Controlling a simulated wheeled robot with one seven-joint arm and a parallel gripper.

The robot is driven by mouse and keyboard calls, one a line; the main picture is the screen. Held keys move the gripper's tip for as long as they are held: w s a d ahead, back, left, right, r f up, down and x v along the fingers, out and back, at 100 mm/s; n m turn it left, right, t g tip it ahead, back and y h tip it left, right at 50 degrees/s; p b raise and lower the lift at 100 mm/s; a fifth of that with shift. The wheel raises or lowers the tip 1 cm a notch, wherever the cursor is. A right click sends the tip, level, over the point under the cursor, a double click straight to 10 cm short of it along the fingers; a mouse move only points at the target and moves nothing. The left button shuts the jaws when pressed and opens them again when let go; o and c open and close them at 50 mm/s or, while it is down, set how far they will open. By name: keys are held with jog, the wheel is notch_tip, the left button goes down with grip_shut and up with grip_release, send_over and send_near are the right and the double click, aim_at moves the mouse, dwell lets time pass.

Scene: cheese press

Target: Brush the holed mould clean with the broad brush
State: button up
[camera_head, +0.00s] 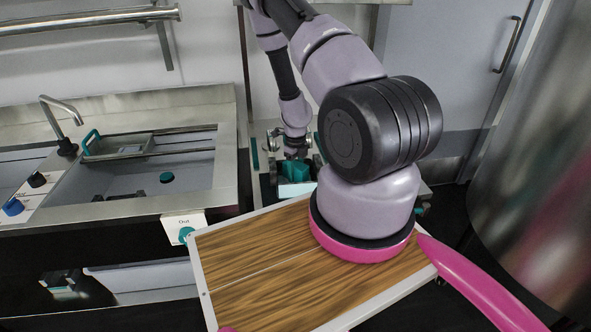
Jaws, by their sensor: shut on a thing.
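My gripper (296,155) is small and far off in the head view, pointing down beyond my arm's elbow. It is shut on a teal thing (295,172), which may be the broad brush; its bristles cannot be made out. A pale block-like thing (297,189) shows just below the teal thing. I cannot tell whether the two touch, or whether the pale thing is the holed mould. No holes can be made out at this size. My arm hides the area to the right of the gripper.
A steel sink (225,150) with a tap (62,122) and a teal-handled rack (120,146) stands at left. A label reading "Out" (183,222) is nearby. A large steel vessel (535,170) bounds the right; a door (455,70) is behind.

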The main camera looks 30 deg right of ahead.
jog(key=shift+f, duration=1)
dwell(0.5)
